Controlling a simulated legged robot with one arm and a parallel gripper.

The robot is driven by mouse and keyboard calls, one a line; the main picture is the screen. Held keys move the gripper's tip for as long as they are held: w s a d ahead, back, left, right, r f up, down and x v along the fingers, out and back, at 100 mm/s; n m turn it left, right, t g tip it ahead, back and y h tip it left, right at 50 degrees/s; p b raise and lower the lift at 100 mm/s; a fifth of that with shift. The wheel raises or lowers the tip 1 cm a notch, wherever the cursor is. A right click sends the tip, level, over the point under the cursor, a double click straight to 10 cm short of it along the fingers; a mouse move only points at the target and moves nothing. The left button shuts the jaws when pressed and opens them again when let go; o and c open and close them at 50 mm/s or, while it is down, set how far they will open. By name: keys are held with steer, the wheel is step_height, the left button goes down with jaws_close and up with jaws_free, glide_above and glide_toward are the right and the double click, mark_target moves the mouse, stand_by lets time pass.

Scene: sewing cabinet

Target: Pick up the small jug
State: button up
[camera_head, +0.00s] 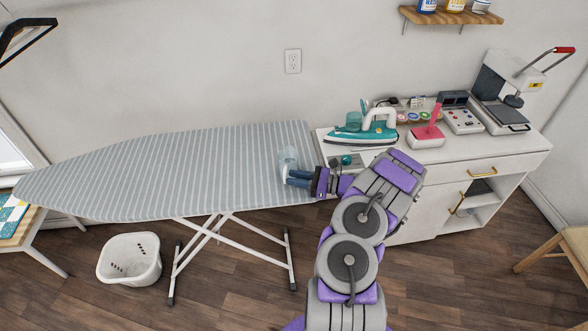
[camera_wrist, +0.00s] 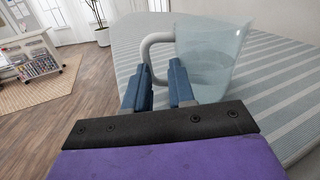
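The small jug (camera_head: 288,157) is a clear, pale blue vessel standing upright on the right end of the striped ironing board (camera_head: 150,170). In the wrist view the jug (camera_wrist: 212,60) is close in front, right of centre, with its white-grey handle (camera_wrist: 150,50) on the left. My gripper (camera_head: 290,178) is at the near side of the jug. In the wrist view the blue fingers of my gripper (camera_wrist: 160,82) are apart, with the lower handle behind the gap between them. Whether a finger touches the jug cannot be told.
A white cabinet (camera_head: 470,160) on the right bears a teal iron (camera_head: 368,130), a red-handled tool (camera_head: 428,132) and a heat press (camera_head: 500,112). A white basket (camera_head: 130,258) stands on the floor at left. The board left of the jug is clear.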

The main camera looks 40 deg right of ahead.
mark_target(285, 178)
steer(key=w+a, duration=0.1)
steer(key=a, duration=0.2)
steer(key=w+a, duration=0.1)
steer(key=shift+w+a, duration=0.15)
steer(key=shift+w, duration=0.15)
steer(key=shift+w+a+r, duration=0.1)
steer(key=shift+a, duration=0.3)
steer(key=shift+d+f, duration=0.2)
steer(key=shift+d, duration=0.95)
jaws_close()
steer(key=shift+a+r, duration=0.1)
steer(key=shift+a, duration=0.45)
